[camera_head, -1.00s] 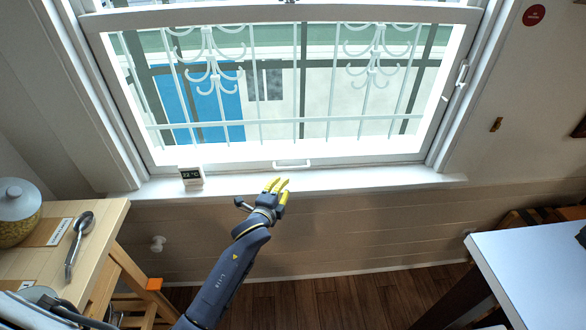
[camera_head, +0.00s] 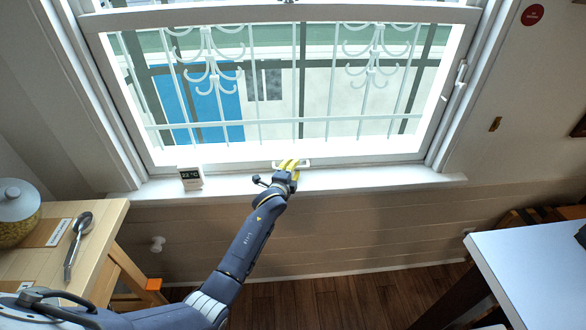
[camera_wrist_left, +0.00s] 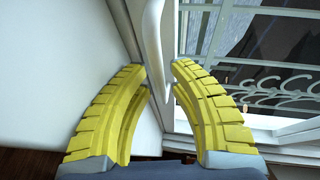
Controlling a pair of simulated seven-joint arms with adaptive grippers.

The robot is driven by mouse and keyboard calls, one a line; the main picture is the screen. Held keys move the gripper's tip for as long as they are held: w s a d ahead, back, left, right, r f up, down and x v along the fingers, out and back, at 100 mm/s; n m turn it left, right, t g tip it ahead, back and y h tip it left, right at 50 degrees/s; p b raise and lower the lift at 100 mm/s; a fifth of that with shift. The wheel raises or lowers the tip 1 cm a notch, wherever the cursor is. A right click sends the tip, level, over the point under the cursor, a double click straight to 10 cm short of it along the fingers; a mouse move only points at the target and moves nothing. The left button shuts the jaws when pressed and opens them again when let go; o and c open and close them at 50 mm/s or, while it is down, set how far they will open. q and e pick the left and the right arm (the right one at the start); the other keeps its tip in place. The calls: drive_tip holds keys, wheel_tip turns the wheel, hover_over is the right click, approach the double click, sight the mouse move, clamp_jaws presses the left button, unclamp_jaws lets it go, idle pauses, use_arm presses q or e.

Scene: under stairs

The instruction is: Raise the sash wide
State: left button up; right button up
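The white sash (camera_head: 370,159) is down, its bottom rail low against the sill (camera_head: 400,177). A white pull handle (camera_head: 306,162) sits at the middle of that rail. My left gripper (camera_head: 289,163), with yellow fingers, is at the handle and partly covers it. In the left wrist view the handle (camera_wrist_left: 154,40) runs down between the two fingertips of my left gripper (camera_wrist_left: 160,68). The fingers are apart, one on each side of it; I cannot tell whether either touches. My right gripper is not in view.
A small digital display (camera_head: 190,178) stands on the sill, left of my left gripper. A wooden table (camera_head: 110,220) with a lidded jar (camera_head: 17,207) and a spoon (camera_head: 78,243) is at left. A white tabletop (camera_head: 530,255) is at right. White bars (camera_head: 305,75) stand outside the glass.

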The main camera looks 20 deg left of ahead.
use_arm(q)
drive_tip(key=shift+c, duration=0.4)
clamp_jaws()
